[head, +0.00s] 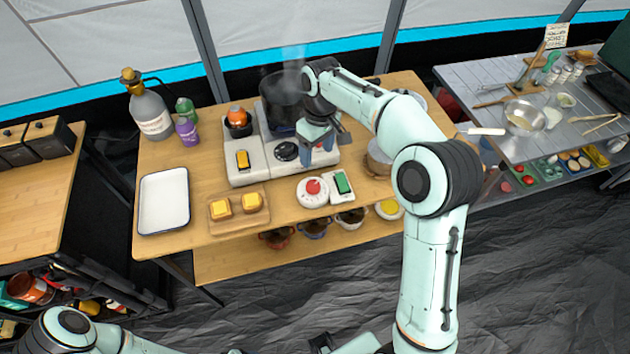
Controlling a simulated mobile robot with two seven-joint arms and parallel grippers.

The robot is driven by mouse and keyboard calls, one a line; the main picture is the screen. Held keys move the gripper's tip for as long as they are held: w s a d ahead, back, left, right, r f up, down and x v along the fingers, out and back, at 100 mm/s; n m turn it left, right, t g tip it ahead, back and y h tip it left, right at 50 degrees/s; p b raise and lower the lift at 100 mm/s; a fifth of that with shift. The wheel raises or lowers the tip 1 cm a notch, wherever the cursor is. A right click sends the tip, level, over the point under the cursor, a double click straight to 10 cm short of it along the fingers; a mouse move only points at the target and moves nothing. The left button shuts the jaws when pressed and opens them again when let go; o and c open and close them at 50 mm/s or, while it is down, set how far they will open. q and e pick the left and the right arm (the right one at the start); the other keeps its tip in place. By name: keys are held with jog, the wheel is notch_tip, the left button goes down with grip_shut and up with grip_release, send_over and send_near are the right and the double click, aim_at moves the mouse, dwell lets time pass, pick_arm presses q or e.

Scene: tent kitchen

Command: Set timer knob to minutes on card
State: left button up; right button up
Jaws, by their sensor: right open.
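A round white dial with a red centre (313,190) sits on the wooden table, just in front of the white stove unit; I cannot read any marks on it. The stove unit also has a dark round knob (286,151). My right gripper (317,150) points down over the right part of the stove unit, open, behind the red-centred dial and right of the dark knob. I cannot tell if it touches anything. A small card with writing (556,36) stands at the back right, too small to read. My left arm shows at the bottom left; its gripper is not clearly seen.
A dark pot (283,92) steams at the back of the stove, close to my right forearm. A white block with a green switch (342,183) sits beside the dial. A board with yellow pieces (239,207) and a white tray (164,200) lie left.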

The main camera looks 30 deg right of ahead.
aim_at(314, 185)
pick_arm(q)
jog(key=shift+s+f+b, duration=0.3)
jog(key=shift+f+b, duration=0.1)
jog(key=shift+f, duration=0.1)
jog(key=shift+s+f+b, duration=0.25)
jog(key=shift+f+b, duration=0.15)
jog(key=shift+f, duration=0.05)
pick_arm(e)
jog(key=f, duration=0.9)
jog(key=a+f, duration=0.1)
jog(key=f, duration=0.3)
jog(key=shift+f, duration=0.2)
pick_arm(q)
jog(key=shift+a, duration=0.1)
pick_arm(e)
jog(key=shift+c, duration=0.4)
jog(key=c, duration=1)
